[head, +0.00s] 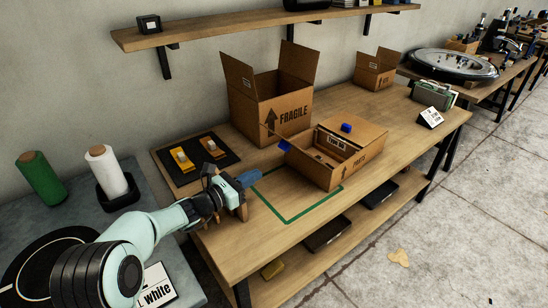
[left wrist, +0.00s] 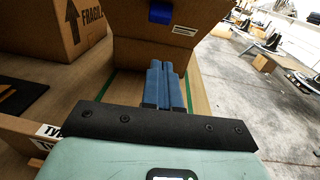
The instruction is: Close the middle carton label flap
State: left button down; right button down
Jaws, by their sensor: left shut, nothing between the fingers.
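The middle carton (head: 318,177) is a low cardboard box on the wooden table, with its top open. A white label (head: 338,145) shows in the open top. My left gripper (head: 249,178) is left of the carton, apart from it, with its blue fingers shut and empty. In the left wrist view the shut fingers (left wrist: 165,85) point toward a cardboard panel (left wrist: 150,45) bearing a blue tab (left wrist: 161,12) and a small label (left wrist: 184,30). My right gripper is not in view.
A taller open carton marked FRAGILE (head: 275,108) stands behind. A black mat (head: 177,177) with yellow tools is at the left. Green tape (head: 290,220) marks the table in front. A smaller carton (head: 376,72) is farther back, and a white card (head: 430,117) stands at the right.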

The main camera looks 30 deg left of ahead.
pick_arm(q)
jog(key=w+d+r, duration=0.2)
jog(key=w, duration=0.6)
jog(key=shift+d+r, duration=0.2)
jog(key=shift+r, duration=0.1)
